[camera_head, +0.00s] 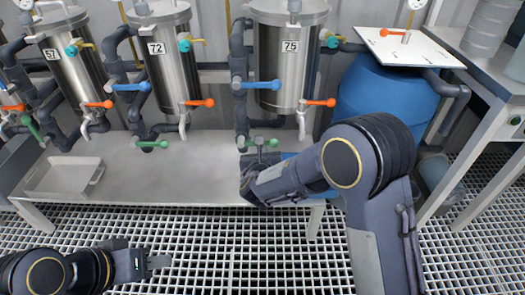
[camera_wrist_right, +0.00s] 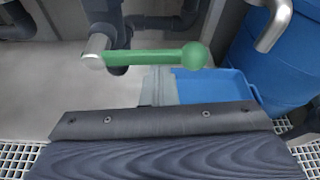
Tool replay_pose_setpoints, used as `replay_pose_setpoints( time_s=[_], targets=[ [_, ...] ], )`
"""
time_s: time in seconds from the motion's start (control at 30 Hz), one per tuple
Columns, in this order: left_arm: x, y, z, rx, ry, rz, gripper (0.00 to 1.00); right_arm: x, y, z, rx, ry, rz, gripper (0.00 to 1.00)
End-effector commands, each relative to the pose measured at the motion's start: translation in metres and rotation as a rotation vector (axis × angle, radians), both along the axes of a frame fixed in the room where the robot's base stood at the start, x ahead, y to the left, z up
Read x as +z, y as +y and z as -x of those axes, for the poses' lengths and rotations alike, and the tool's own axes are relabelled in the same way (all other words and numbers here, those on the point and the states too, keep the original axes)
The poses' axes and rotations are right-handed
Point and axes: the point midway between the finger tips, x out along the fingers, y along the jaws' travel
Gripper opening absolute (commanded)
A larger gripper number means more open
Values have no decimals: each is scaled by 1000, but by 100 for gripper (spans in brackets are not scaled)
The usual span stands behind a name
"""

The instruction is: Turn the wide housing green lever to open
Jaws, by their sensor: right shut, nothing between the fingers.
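The widest steel housing (camera_head: 280,60), labelled 75, stands at the back in the head view. Its green lever (camera_head: 266,142) sits low on the grey pipe and points right, lying crosswise. In the right wrist view the green lever (camera_wrist_right: 150,57) runs level from a metal hub to a round knob. My right gripper (camera_head: 259,158) is just in front of and below this lever, partly hidden by its own wrist; its closed fingers (camera_wrist_right: 156,86) appear below the lever, with no clear contact. My left gripper (camera_head: 160,262) is low at the left, over the floor grating, away from the housings.
The housing also has a blue lever (camera_head: 262,85) and an orange lever (camera_head: 320,102). Housings 72 (camera_head: 170,65) and 57 (camera_head: 75,70) stand left. A grey tray (camera_head: 40,190) lies on the bench. A blue bin (camera_wrist_right: 215,87) and blue barrel (camera_head: 380,95) are right.

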Motion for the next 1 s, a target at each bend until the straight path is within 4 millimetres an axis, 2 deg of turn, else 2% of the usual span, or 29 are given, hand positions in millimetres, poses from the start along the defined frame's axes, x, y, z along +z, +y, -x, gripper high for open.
replay_pose_setpoints(
  time_s=[0.27, 1.0],
  targets=[
    [24, 0, 0, 0, 0, 0, 36, 17, 1, -1, 1, -6, 132, 0],
    [122, 0, 0, 0, 0, 0, 36, 59, 19, 0, 4, -7, 826, 0]
  ],
)
